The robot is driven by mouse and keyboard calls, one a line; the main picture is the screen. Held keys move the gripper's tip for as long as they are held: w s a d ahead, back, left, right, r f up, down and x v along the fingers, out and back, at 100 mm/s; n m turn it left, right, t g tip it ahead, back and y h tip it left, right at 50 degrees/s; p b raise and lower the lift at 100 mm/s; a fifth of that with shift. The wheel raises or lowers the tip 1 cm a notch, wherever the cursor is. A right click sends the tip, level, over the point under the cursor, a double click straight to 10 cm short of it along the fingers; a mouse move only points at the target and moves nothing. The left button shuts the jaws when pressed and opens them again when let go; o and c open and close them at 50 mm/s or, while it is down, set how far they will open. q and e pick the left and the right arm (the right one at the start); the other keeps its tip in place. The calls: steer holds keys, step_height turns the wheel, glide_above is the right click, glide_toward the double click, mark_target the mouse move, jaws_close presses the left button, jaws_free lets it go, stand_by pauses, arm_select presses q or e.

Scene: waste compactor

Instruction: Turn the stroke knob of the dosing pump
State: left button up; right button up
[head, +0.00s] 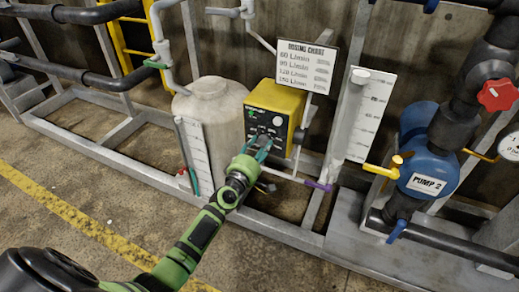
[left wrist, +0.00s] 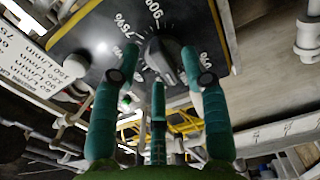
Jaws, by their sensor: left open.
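The dosing pump (head: 284,97) is a yellow box with a black front panel, beside a pale tank. Its stroke knob (left wrist: 168,58) is dark and round, with percent marks such as 75% and 90% around it in the left wrist view. My left gripper (head: 257,152) is at the lower part of the panel and hides the knob in the head view. In the left wrist view the gripper (left wrist: 158,66) is open, its teal fingers spread to either side of the knob and one below. I cannot tell whether they touch it. My right gripper is not in view.
A dosing chart (head: 307,62) hangs above the pump. The pale tank (head: 213,105) stands left, a clear gauge column (head: 350,115) right. Blue pump 2 (head: 428,172) and a red valve wheel (head: 497,95) are further right. A metal frame rail (head: 275,230) runs along the front; the floor before it is open.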

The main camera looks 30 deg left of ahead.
arm_select(q)
jaws_close()
